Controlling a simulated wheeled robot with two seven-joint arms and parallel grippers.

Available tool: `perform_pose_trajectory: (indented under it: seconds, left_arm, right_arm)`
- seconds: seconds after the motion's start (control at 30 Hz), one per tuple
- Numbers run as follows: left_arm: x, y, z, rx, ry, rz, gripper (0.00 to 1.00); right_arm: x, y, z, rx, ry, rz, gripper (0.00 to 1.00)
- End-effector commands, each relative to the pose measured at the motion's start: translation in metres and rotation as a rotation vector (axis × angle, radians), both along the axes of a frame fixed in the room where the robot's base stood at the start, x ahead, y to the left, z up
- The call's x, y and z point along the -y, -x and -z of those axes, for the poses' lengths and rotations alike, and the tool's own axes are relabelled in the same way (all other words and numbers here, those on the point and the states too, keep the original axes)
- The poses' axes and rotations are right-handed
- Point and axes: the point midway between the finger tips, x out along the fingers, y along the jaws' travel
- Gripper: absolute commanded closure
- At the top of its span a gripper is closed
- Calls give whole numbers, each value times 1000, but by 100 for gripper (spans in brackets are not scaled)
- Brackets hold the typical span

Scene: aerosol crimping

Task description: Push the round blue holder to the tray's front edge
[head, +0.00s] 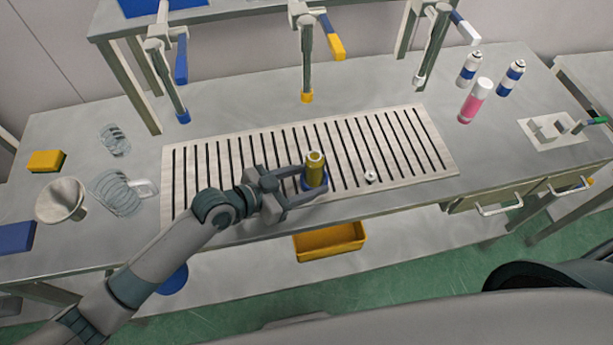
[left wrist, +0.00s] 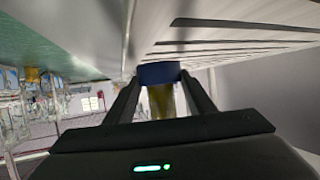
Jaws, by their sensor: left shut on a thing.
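The round blue holder (head: 306,186) stands upright on the slatted tray (head: 205,190), close to the tray's front edge and right of its left end. A gold can (head: 317,170) stands in the holder. My left gripper (head: 304,182) comes in from the left and is shut on the holder, one finger on each side. In the left wrist view the blue holder (left wrist: 159,72) sits between the fingertips, with the gold can (left wrist: 161,101) showing beside it. Much of the holder is hidden by the fingers and can. My right gripper is out of view.
A small white part (head: 371,178) lies on the tray to the right. A pink can (head: 474,102) and two blue-white cans stand at the back right. Three dispensers hang over the back of the table. A funnel (head: 62,200) is at left; a yellow bin (head: 330,242) sits below the front edge.

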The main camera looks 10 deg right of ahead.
Motion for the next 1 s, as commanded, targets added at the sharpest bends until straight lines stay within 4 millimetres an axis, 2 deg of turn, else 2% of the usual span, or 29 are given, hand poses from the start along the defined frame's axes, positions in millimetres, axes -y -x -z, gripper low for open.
perform_pose_trajectory:
  seconds: [0.53, 0.57, 0.6, 0.63, 1.0]
  left_arm:
    - [1, 1, -1, 0, 1, -1, 73]
    - [1, 1, -1, 0, 1, -1, 44]
    - [1, 1, -1, 0, 1, -1, 34]
    - [1, 1, -1, 0, 1, -1, 29]
    - [1, 1, -1, 1, 1, -1, 29]
  right_arm:
    - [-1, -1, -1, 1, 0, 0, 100]
    - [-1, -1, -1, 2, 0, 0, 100]
    - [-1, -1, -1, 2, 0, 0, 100]
    - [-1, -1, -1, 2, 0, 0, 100]
    - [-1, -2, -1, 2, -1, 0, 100]
